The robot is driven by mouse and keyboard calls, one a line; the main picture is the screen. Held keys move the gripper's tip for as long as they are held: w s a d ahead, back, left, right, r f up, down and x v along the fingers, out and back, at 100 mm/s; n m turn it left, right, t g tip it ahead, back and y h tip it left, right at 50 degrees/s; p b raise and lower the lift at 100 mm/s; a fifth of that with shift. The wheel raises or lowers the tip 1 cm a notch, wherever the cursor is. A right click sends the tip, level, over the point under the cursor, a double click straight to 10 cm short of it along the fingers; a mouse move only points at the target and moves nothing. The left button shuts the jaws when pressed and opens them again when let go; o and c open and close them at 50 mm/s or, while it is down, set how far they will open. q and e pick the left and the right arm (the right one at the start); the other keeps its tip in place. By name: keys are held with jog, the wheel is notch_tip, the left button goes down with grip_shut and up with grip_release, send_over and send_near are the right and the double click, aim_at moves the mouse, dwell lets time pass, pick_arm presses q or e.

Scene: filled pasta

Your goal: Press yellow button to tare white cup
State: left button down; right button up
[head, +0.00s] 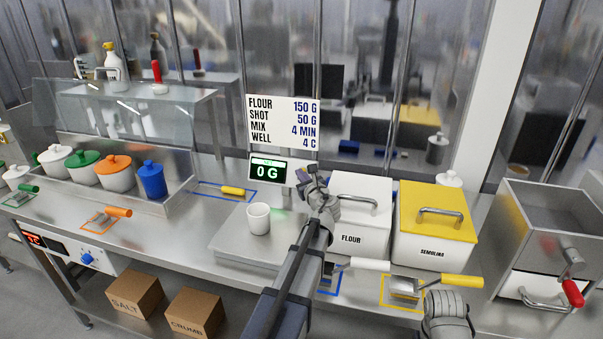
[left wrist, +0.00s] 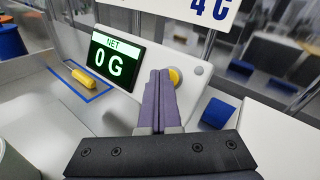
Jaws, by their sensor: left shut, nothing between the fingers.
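The white cup (head: 258,218) stands upright on the steel scale plate (head: 228,240). Its edge also shows at the lower left of the left wrist view (left wrist: 12,162). The scale display (head: 268,171) reads 0 G, with NET above it in the left wrist view (left wrist: 112,60). The yellow button (left wrist: 176,77) is on the panel to the right of the display. My left gripper (head: 312,179) is shut and empty, its fingertips (left wrist: 160,76) at the button and partly covering it. I cannot tell whether they touch it. My right gripper (head: 440,298) is at the lower right, its fingers unclear.
A flour bin (head: 358,225) and a yellow-lidded semolina bin (head: 433,225) stand right of the scale. A yellow-handled tool (head: 233,190) lies behind the cup. A white-handled tool (head: 362,264) and a yellow-handled scoop (head: 450,281) lie at the front. Lidded pots (head: 115,176) stand left.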

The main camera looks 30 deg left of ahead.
pick_arm(q)
jog(key=shift+d, duration=0.1)
dwell(0.8)
jog(key=shift+s+d+r, duration=0.1)
jog(key=shift+s+r, duration=0.05)
jog(key=shift+s, duration=0.35)
jog(key=shift+s+p, duration=0.1)
jog(key=shift+p, duration=0.2)
jog(key=s, duration=0.1)
jog(key=s+r+p, duration=0.1)
jog(key=s, duration=0.1)
jog(key=s+d+r+p, duration=0.1)
jog(key=shift+s+r, duration=0.1)
jog(key=shift+s, duration=0.05)
dwell(0.7)
